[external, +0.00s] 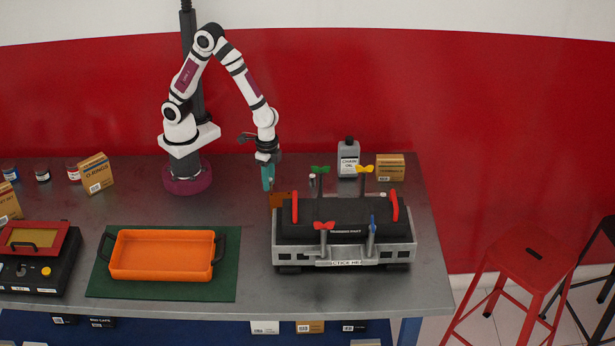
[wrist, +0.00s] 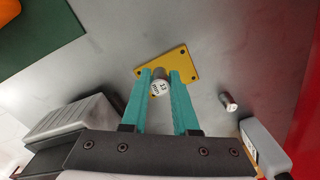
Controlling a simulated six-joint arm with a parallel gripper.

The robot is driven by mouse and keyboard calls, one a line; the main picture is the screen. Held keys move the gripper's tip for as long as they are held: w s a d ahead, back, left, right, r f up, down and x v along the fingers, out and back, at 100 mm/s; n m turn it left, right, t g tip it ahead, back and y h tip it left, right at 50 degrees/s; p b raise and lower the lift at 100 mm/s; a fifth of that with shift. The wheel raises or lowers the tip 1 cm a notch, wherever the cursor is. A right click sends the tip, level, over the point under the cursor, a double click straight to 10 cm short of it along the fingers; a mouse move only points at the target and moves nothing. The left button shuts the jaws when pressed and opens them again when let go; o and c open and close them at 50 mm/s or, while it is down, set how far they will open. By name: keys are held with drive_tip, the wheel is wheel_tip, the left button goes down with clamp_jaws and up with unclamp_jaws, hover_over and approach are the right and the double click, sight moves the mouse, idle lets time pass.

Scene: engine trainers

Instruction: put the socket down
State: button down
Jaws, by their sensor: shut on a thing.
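My gripper (external: 268,186) points down behind the left end of the engine trainer. In the wrist view its teal fingers (wrist: 160,80) are shut on a small metal socket (wrist: 159,88) with a printed white end; the print looks like "13 mm". The socket shows over the yellow plate (wrist: 181,62), which has dark holes near its corners. I cannot tell whether the socket touches the plate. In the external view the plate (external: 279,200) looks orange-brown, and the fingers hide the held socket.
A second small socket (wrist: 229,103) stands apart to the right in the wrist view. The engine trainer (external: 343,250) with coloured handles is close by. An orange tray (external: 162,275) sits on a green mat (external: 228,290). A bottle (external: 348,160) and box (external: 390,167) stand behind.

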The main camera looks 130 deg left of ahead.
sight(275, 200)
drive_tip(key=shift+w+a+f, duration=0.15)
drive_tip(key=shift+a+f, duration=0.75)
drive_tip(key=shift+a, duration=0.25)
drive_tip(key=shift+f, duration=1.8)
drive_tip(key=shift+f, duration=0.1)
drive_tip(key=c, duration=0.7)
unclamp_jaws()
